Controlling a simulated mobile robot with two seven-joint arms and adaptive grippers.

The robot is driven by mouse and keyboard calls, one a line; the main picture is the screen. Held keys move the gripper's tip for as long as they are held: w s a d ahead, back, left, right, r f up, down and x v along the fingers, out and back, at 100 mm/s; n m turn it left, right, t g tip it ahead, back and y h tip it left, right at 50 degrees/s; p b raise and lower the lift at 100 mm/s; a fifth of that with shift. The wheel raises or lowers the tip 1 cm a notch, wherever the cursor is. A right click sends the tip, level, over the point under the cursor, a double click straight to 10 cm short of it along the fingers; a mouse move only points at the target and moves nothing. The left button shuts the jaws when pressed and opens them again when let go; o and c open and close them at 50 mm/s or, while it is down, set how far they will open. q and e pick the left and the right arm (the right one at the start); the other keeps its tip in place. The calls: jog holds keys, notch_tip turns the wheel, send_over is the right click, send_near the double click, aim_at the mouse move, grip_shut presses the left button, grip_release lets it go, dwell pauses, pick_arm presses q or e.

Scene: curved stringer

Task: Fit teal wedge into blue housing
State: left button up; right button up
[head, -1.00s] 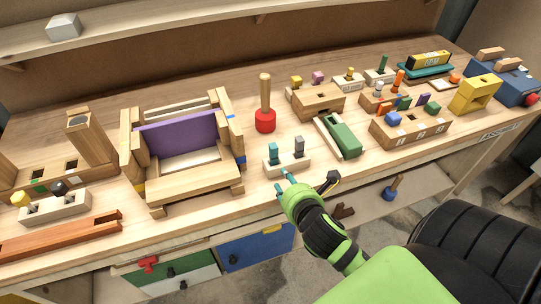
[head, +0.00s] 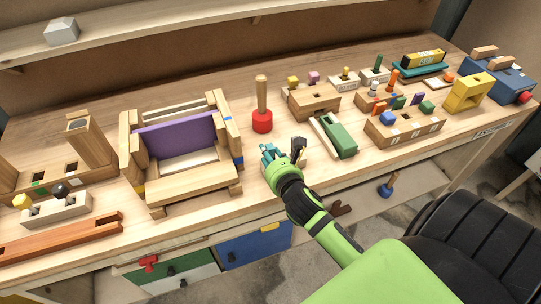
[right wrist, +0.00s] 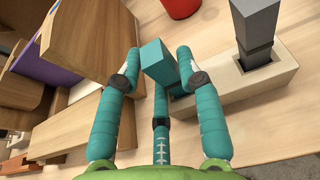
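The teal wedge (right wrist: 157,62) stands upright in a pale wooden holder (right wrist: 235,84), next to a grey block (right wrist: 257,32), in the right wrist view. My right gripper (right wrist: 158,56) has its teal fingers spread around the wedge, one on each side and one below in the picture. A small gap shows at the left finger; contact at the right finger cannot be told. In the head view my right gripper (head: 281,157) covers most of the holder and the wedge. A blue box-like piece (head: 514,82), possibly the housing, sits at the far right of the bench. My left gripper is not in view.
A wooden frame with a purple panel (head: 175,139) stands left of my right gripper. A red-based peg (head: 262,119) stands behind it. A green block (head: 340,137), a slotted wooden block (head: 405,128) and a yellow bracket (head: 472,93) lie to the right.

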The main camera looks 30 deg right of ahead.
jog(key=shift+s, duration=0.1)
jog(key=c, duration=0.6)
jog(key=shift+r, duration=0.1)
